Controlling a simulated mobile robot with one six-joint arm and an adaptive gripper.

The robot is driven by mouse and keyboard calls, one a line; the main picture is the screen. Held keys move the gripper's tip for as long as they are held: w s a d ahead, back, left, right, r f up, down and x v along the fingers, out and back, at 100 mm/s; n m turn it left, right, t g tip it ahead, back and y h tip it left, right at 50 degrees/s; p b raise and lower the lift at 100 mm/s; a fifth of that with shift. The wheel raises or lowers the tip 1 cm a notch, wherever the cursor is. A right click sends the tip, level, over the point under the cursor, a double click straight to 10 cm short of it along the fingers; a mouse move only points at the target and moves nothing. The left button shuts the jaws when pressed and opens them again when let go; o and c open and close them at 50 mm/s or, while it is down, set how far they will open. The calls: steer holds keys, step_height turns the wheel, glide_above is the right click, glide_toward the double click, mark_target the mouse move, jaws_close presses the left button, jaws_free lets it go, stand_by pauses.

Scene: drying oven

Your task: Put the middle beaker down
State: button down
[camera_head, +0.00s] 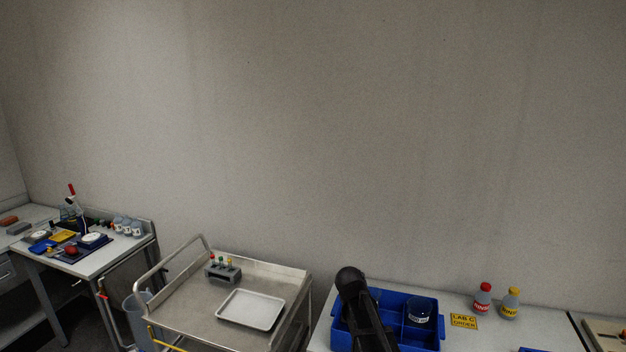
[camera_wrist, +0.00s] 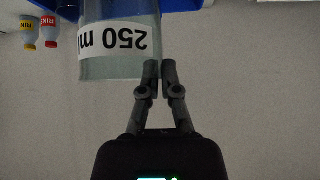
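In the wrist view, a clear beaker (camera_wrist: 105,67) with a white "250 ml" label appears upside down, close to the camera. My gripper (camera_wrist: 160,66) has its two fingers nearly together at the beaker's side wall, with the wall's edge between the tips. It looks shut on that wall near the rim. The beaker's base is cut off by the picture's top edge. In the head view, a labelled beaker (camera_head: 420,309) shows at the blue crate's right compartment; I cannot tell whether it is the same one. My arm hides part of the crate, and my fingers do not show there.
The blue divided crate (camera_head: 388,296) stands on a white table. A steel cart (camera_head: 190,302) with a white tray (camera_head: 251,295) and tube rack (camera_head: 222,269) is left.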

steer(key=s+d+f+m+g+h+b, duration=0.1)
steer(key=s+f+m+b, duration=0.2)
steer(key=s, duration=0.6)
steer(key=s+d+f+m+g+h+b, duration=0.1)
steer(key=s+f+m+h+b, duration=0.1)
steer(key=s+f+b, duration=0.3)
steer(key=s+m, duration=0.1)
steer(key=s, duration=0.3)
steer(key=shift+s+d+f+g+h, duration=0.25)
steer(key=shift+s+d+g+h, duration=0.05)
steer(key=shift+s+d+g, duration=0.1)
steer(key=shift+a, duration=0.2)
